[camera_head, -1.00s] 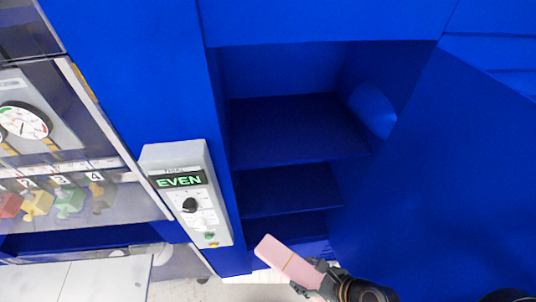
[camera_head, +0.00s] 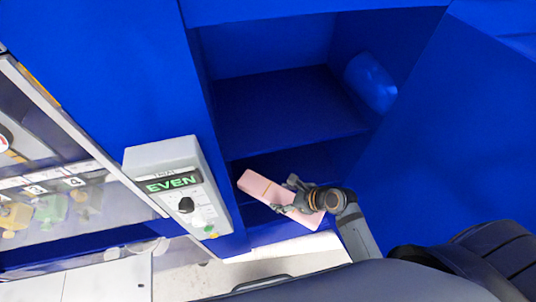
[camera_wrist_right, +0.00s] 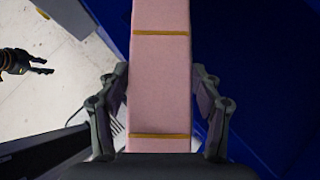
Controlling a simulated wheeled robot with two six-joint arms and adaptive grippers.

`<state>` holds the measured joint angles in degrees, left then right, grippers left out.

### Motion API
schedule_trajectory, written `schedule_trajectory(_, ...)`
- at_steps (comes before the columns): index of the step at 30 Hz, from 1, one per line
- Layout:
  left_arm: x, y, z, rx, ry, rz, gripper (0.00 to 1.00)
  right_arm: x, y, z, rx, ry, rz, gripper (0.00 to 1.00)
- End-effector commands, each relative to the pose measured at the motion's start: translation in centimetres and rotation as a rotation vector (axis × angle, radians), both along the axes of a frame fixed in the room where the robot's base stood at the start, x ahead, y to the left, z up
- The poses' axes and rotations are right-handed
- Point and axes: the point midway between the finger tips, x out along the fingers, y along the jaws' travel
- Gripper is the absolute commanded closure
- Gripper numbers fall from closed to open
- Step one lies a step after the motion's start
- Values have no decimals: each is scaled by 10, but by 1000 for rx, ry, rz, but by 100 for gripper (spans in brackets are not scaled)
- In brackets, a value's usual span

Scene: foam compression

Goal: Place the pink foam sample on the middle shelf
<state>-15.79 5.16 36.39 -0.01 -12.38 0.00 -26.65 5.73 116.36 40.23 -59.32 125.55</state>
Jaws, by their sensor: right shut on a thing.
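The pink foam sample (camera_head: 256,187) is a long pale block with thin ochre bands. My right gripper (camera_head: 290,196) is shut on it, with fingers on both sides in the right wrist view (camera_wrist_right: 160,90). In the head view the foam lies tilted across the lower part of the open blue cabinet, over the middle shelf (camera_head: 322,164). I cannot tell whether its far end is inside the opening or just before it. The foam and gripper hide part of the lower shelves. My left gripper (camera_wrist_right: 38,66) shows only in the right wrist view, empty, fingers apart.
The upper shelf (camera_head: 285,108) is empty. A grey control box (camera_head: 178,190) reading EVEN stands left of the opening. The open blue door (camera_head: 450,140) bounds the right side. A clear-fronted panel with coloured knobs (camera_head: 50,208) is at far left.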

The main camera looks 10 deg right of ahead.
Motion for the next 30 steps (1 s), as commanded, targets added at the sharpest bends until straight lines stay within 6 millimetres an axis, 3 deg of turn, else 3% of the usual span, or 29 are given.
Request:
schedule_trajectory(11, -47, -11, -5, -14, 71, 7, 60, 82, 3, 1, 1, -1, 0, 57)
schedule_trajectory(24, -19, -10, -3, -12, 28, 5, 60, 172, 6, 0, 0, 0, 0, 57)
schedule_trajectory(30, -24, -7, -3, -9, 36, 4, 60, 192, 7, 0, -1, 1, 0, 57)
